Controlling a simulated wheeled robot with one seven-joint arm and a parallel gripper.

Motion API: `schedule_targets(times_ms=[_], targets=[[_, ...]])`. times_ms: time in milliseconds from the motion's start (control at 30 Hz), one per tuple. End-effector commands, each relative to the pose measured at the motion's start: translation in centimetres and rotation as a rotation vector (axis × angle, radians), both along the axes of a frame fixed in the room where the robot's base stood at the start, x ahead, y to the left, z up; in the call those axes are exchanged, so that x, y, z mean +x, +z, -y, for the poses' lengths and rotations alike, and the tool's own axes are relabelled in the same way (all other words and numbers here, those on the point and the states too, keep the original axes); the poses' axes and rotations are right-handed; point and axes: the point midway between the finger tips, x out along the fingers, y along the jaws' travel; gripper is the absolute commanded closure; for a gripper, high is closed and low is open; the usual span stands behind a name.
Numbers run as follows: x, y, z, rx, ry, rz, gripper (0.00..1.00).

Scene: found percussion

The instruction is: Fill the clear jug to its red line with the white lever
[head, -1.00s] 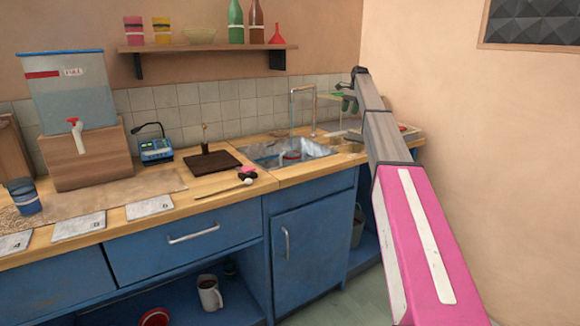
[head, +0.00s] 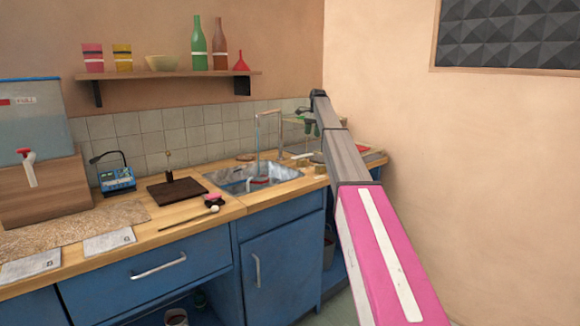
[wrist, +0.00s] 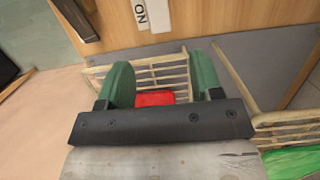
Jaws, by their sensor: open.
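In the head view, a small clear vessel with a red band (head: 258,182), which looks like the jug, sits in the metal sink under the tap spout (head: 268,113). A thin bluish vertical streak runs from the spout to it. Its fill level is too small to read. My gripper (wrist: 160,80) is open and empty, its green fingers apart in the wrist view. In the head view it is small at the counter's back right, beyond the sink. A pale bar, possibly the white lever, lies by an "ON" label (wrist: 141,14) on a wooden panel, ahead of the fingers.
A cream wire rack (wrist: 150,72) with a red item (wrist: 155,98) lies beyond the fingers. A water tank's red-and-white tap (head: 28,165) is at far left. A dark board (head: 177,189) lies left of the sink (head: 285,175). The right wall stands close.

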Motion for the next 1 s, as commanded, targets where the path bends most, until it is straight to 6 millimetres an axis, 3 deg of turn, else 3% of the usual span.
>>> schedule_targets(times_ms=[333, 533, 767, 1000], targets=[[-1.4, 0.9, -1.5, -0.145, 0.004, 0.107, 0.4], [-1.3, 0.2, -1.6, -0.152, 0.004, 0.112, 0.4], [-1.4, -2.6, -1.6, -0.152, 0.003, 0.109, 0.4], [-1.4, -6.9, -1.6, -0.151, 0.003, 0.109, 0.4]])
